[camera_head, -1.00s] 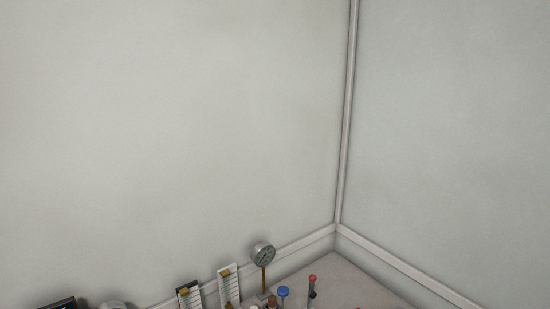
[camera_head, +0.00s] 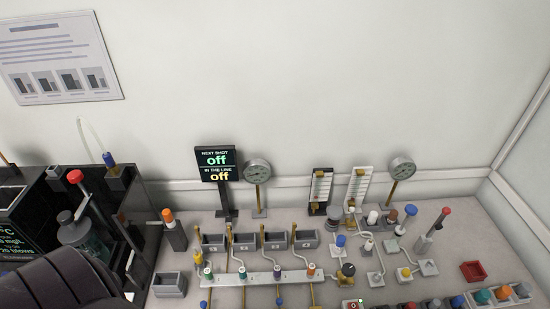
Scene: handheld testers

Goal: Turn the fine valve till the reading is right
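Two round dial gauges stand at the back, one beside the display (camera_head: 257,171) and one farther right (camera_head: 401,168); their needles are too small to read. A black display (camera_head: 216,164) reads "NEXT SHOT off" and "IN THE LINE off". A white manifold (camera_head: 262,280) carries several small coloured knobs, and a black knob (camera_head: 347,270) stands just right of it. A blue-topped part (camera_head: 340,241) and a yellow-topped part (camera_head: 406,272) stand farther right. I cannot tell which of these is the fine valve. Neither gripper is in view.
Several grey bins (camera_head: 243,242) stand behind the manifold, and a small grey bin (camera_head: 170,285) is at its left. A red tray (camera_head: 473,271) lies at right. A white rail (camera_head: 500,297) holds coloured caps at the lower right.

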